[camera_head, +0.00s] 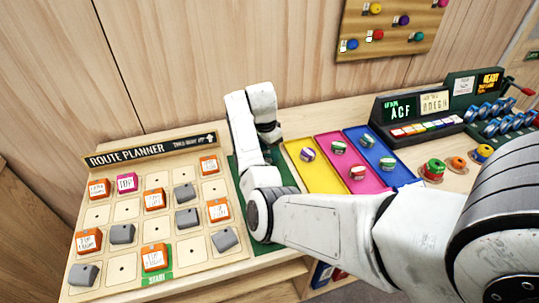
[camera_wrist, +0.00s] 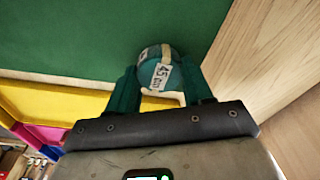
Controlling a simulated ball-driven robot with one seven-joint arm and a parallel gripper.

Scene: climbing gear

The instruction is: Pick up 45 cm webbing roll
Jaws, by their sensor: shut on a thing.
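In the wrist view, the 45 cm webbing roll (camera_wrist: 160,72) is teal with a pale band and a white label reading "45 cm". My gripper (camera_wrist: 164,92) is shut on it, with one dark green finger on each side. A green surface (camera_wrist: 70,35) fills the background behind the roll. In the head view, my arm covers much of the green mat (camera_head: 286,179), and the held roll and my fingertips are hidden.
Right of the green mat lie yellow (camera_head: 322,183), pink (camera_head: 329,136) and blue (camera_head: 399,174) trays with small striped rolls. A route planner board (camera_head: 124,272) with orange and grey blocks lies left. Display boxes (camera_head: 402,107) stand at the back right.

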